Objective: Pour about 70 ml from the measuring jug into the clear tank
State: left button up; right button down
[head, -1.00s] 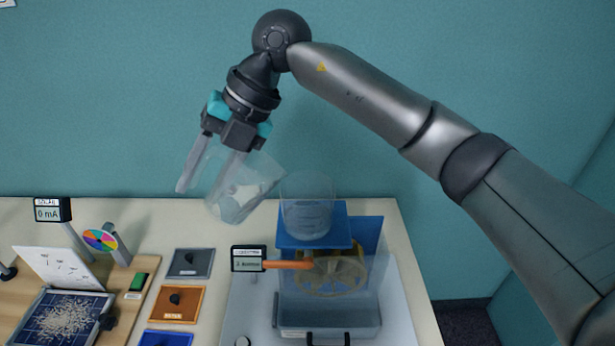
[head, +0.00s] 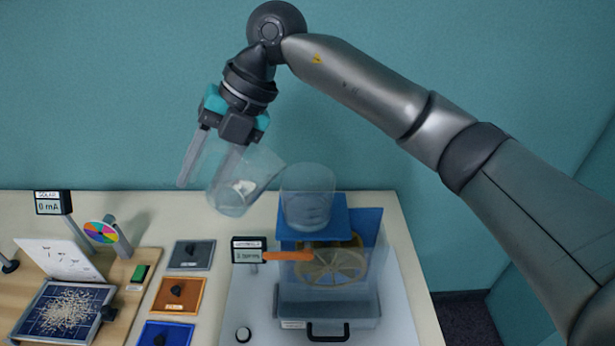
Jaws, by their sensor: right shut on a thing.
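The measuring jug (head: 232,196) is clear and hangs tilted in the air, with its mouth towards the right. My right gripper (head: 210,170) is shut on it at its upper left side. A small pale patch shows inside the jug; I cannot read its level. The clear tank (head: 308,190) is a round see-through vessel standing upright on a blue platform (head: 335,210), just right of the jug's mouth. Its lower part looks filled with clear liquid. No stream between jug and tank can be made out. My left gripper is not in view.
Coloured tiles (head: 178,294) and a solar panel board (head: 62,312) fill the left side.

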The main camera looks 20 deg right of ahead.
jog(key=shift+f, duration=0.1)
dwell(0.3)
jog(key=a+f+h, duration=0.4)
jog(key=f+h, duration=0.3)
jog(key=f, duration=0.1)
jog(key=shift+a, duration=0.4)
jog(key=shift+s, duration=0.1)
